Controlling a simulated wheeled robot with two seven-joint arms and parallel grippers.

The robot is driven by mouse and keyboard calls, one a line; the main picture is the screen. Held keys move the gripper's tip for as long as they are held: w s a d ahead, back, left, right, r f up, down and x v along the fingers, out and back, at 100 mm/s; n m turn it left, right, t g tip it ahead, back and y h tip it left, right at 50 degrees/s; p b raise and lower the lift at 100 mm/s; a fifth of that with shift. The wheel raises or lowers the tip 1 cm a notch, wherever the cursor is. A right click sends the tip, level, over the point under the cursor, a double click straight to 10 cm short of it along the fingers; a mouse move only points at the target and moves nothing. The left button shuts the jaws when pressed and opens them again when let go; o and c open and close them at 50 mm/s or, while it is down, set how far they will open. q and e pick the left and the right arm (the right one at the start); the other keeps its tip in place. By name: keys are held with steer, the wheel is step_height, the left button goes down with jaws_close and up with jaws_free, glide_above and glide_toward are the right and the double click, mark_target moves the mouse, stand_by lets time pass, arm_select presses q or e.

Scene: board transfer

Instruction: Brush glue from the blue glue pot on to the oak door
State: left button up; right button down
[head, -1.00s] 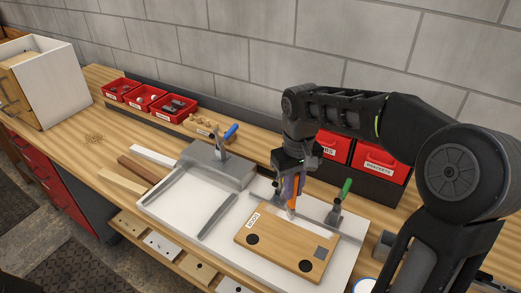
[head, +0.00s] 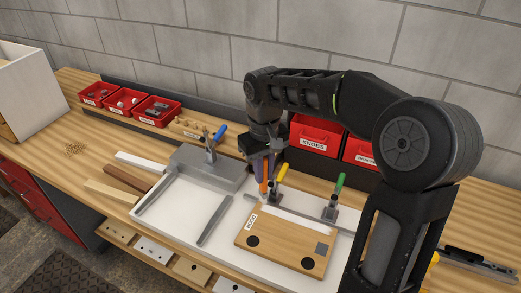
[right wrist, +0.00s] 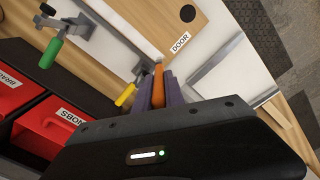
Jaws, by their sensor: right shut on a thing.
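The oak door (head: 280,240) lies flat on the white board, with two dark discs, a grey square and a DOOR label. A pale strip runs along its far edge; I cannot tell whether it is glue. My right gripper (head: 264,163) is shut on a brush with an orange handle (head: 263,187), held pointing down by the door's far left corner. The brush also shows in the right wrist view (right wrist: 158,82), near the labelled end of the door (right wrist: 178,20). Its tip is too small to tell whether it touches. The blue glue pot and my left gripper are not in view.
Toggle clamps with yellow (head: 281,173), green (head: 340,182) and blue (head: 219,132) handles stand close around. Red bins (head: 315,135) stand behind my right arm. Grey rails (head: 214,221) lie left of the door, with bare white board between.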

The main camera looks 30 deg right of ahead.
mark_target(265, 158)
steer(key=shift+s+d+r, duration=0.1)
steer(key=shift+s+r, duration=0.1)
steer(key=shift+r, duration=0.7)
step_height(265, 158, up, 3)
steer(key=shift+f, duration=0.1)
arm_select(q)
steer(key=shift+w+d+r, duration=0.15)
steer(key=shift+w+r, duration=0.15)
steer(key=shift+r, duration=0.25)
arm_select(e)
steer(key=shift+w+r, duration=0.1)
steer(key=shift+r, duration=0.45)
steer(key=shift+f, duration=0.1)
